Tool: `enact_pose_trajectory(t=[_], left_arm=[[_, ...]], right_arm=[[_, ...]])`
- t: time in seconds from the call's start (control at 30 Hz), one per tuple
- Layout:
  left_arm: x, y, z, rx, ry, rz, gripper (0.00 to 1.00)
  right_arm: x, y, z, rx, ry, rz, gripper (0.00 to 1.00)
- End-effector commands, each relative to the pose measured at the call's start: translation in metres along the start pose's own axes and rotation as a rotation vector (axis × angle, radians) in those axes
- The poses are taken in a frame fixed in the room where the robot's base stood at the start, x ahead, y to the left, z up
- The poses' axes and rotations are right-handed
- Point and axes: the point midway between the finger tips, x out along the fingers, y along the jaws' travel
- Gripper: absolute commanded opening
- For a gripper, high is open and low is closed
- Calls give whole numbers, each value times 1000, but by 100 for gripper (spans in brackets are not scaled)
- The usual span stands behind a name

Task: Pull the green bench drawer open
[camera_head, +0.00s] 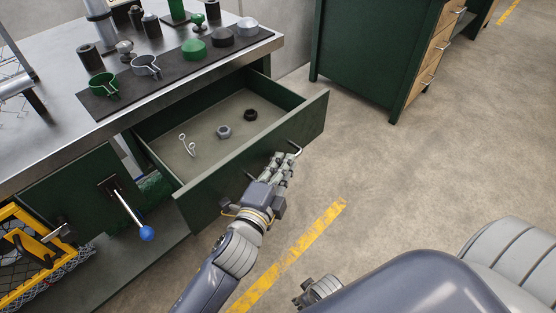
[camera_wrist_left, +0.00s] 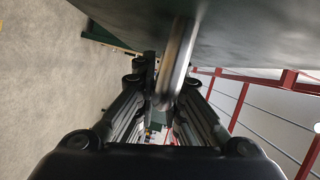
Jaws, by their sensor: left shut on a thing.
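The green bench drawer (camera_head: 255,165) stands out from under the workbench in the head view, its inside open to sight. A metal bar handle (camera_head: 297,149) is on its front; the bar also shows in the left wrist view (camera_wrist_left: 177,60), between the fingers. My left gripper (camera_head: 282,162) is at the drawer front, shut on this handle; in the left wrist view its fingers (camera_wrist_left: 160,115) lie either side of the bar. The fingers hide part of the handle. My right gripper (camera_head: 318,290) is low in the head view, away from the drawer, partly hidden by my body.
Inside the drawer lie a silver clip-like part (camera_head: 187,146), a grey nut (camera_head: 223,132) and a black ring (camera_head: 250,115). A dark mat (camera_head: 215,68) with several parts lies on the bench top. A blue-knobbed lever (camera_head: 130,215) sticks out at lower left. Floor right of the drawer is clear.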

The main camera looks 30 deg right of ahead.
Motion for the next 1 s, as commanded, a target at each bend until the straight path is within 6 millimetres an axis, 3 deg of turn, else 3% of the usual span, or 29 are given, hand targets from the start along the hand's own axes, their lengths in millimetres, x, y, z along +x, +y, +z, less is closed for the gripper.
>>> enact_pose_trajectory(t=[0.23,0.3,0.67,0.87,1.0], left_arm=[[0,1,1,0,-2,3,0],[0,1,1,0,-2,3,18],[-2,1,0,0,-1,1,18],[-24,1,1,0,-1,2,18],[-54,2,1,0,-1,3,18]], right_arm=[[0,0,0,0,0,0,40],[0,0,0,0,0,0,40],[-1,0,-2,0,4,-1,40],[0,0,-1,0,2,-1,40],[0,0,-1,0,2,0,40]])
